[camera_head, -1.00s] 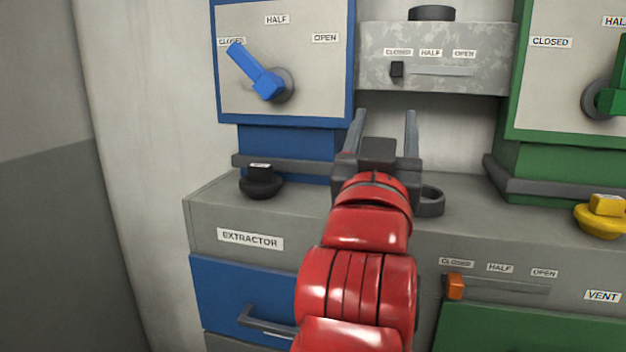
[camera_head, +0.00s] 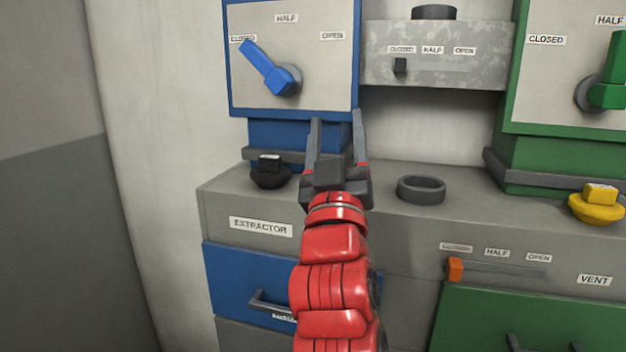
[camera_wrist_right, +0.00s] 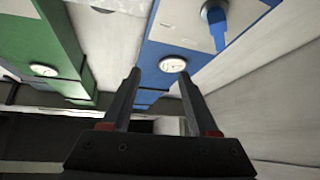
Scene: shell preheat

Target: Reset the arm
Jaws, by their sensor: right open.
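My right gripper (camera_head: 337,140) is open and empty, its two fingers pointing up and away in front of the lower part of the blue cabinet. It also shows open in the right wrist view (camera_wrist_right: 157,95), with nothing between the fingers. My red right arm comes up from the bottom of the head view. The gripper is below and to the right of the blue lever (camera_head: 268,70), clear of it; the lever points at the CLOSED label. My left gripper is not in view.
A black knob (camera_head: 269,174) stands left of my gripper and a dark ring (camera_head: 421,189) right of it. A grey slider box (camera_head: 432,52), green lever (camera_head: 607,95), yellow knob (camera_head: 597,205) and orange slider (camera_head: 456,270) are farther right. A blue drawer (camera_head: 235,280) is below.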

